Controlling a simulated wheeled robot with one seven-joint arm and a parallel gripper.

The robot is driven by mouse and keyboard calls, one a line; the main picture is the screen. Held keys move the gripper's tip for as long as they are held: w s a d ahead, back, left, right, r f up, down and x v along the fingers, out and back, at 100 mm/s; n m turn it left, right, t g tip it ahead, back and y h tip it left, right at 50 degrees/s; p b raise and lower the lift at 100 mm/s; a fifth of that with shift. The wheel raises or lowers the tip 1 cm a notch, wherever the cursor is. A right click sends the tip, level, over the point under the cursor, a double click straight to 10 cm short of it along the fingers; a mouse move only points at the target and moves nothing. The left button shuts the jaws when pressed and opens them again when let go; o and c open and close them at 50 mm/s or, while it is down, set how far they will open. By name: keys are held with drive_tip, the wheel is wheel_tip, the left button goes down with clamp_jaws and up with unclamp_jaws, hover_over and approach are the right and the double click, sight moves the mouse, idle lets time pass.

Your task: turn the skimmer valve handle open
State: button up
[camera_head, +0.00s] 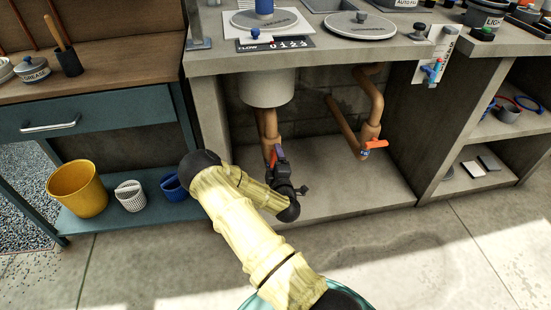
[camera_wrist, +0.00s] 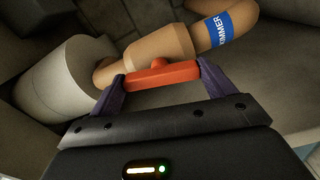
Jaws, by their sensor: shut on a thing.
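The skimmer valve handle (camera_wrist: 165,76) is an orange-red bar on a tan pipe in the wrist view. A blue label ending in "MMER" (camera_wrist: 216,31) wraps the pipe beside it. My gripper (camera_wrist: 160,73) is shut on the handle, with one purple finger at each end of the bar. The bar lies at a small angle to the pipe. In the head view the handle (camera_head: 273,158) shows as a small orange patch at my gripper (camera_head: 280,156), under the counter. My gripper and arm hide most of this valve there.
A second pipe on the right has another orange handle (camera_head: 376,144) and a blue label. A grey cylindrical housing (camera_head: 266,91) hangs above the gripped valve. The concrete counter (camera_head: 330,58) overhangs the bay. A yellow bucket (camera_head: 78,188) stands at left. The bay floor between the pipes is clear.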

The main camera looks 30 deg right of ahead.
drive_tip(key=shift+n+p, duration=0.4)
drive_tip(key=shift+n, duration=0.8)
drive_tip(key=shift+a, duration=0.1)
drive_tip(key=o, duration=0.9)
drive_tip(key=shift+w, duration=0.1)
drive_tip(key=p+v, duration=0.4)
drive_tip(key=v, duration=1.3)
drive_tip(key=shift+s+p, duration=0.3)
drive_tip(key=shift+p, duration=0.05)
drive_tip(key=shift+r, duration=0.1)
